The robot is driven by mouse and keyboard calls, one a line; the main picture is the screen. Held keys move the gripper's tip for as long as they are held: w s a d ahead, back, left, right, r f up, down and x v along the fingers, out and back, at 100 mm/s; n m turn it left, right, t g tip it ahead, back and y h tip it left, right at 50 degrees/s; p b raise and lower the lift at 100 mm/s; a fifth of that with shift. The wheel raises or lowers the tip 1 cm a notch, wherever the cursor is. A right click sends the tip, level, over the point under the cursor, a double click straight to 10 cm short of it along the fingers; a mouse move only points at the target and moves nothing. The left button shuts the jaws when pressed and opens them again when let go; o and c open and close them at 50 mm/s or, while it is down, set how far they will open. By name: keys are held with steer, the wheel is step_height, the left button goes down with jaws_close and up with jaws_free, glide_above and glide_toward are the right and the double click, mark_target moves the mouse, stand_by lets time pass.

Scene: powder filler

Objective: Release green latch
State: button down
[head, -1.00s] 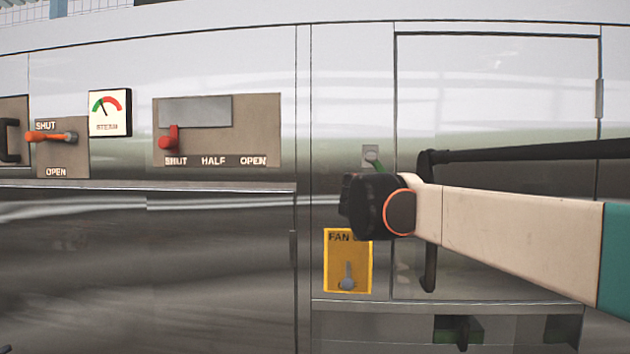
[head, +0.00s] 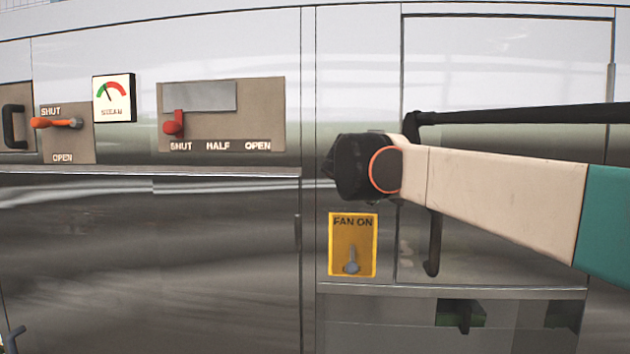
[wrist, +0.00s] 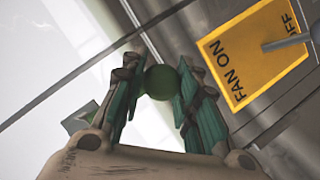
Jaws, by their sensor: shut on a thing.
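The green latch shows in the wrist view as a rounded dark green knob (wrist: 163,82) between the fingertips. My gripper (wrist: 161,78), with teal pads, is shut on this knob, one finger on each side. A small grey plate (wrist: 80,117) with a bit of green is at the left of the fingers, partly hidden. In the head view my dark wrist covers the latch and the fingers. The wrist is in front of the panel, left of the door handle and above the fan switch.
The yellow fan switch plate (head: 340,258) is just below my wrist. A black door handle (head: 434,245) stands behind my arm. Left are a red lever (head: 173,126) at SHUT, a steam gauge (head: 114,98) and an orange lever (head: 57,122). A ledge (head: 150,172) runs below them.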

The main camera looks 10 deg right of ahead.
steer(key=shift+f, duration=0.1)
stand_by(0.3)
steer(key=c, duration=1.6)
jaws_free()
steer(key=o, duration=0.4)
steer(key=shift+w+a, duration=0.1)
steer(key=shift+a, duration=0.1)
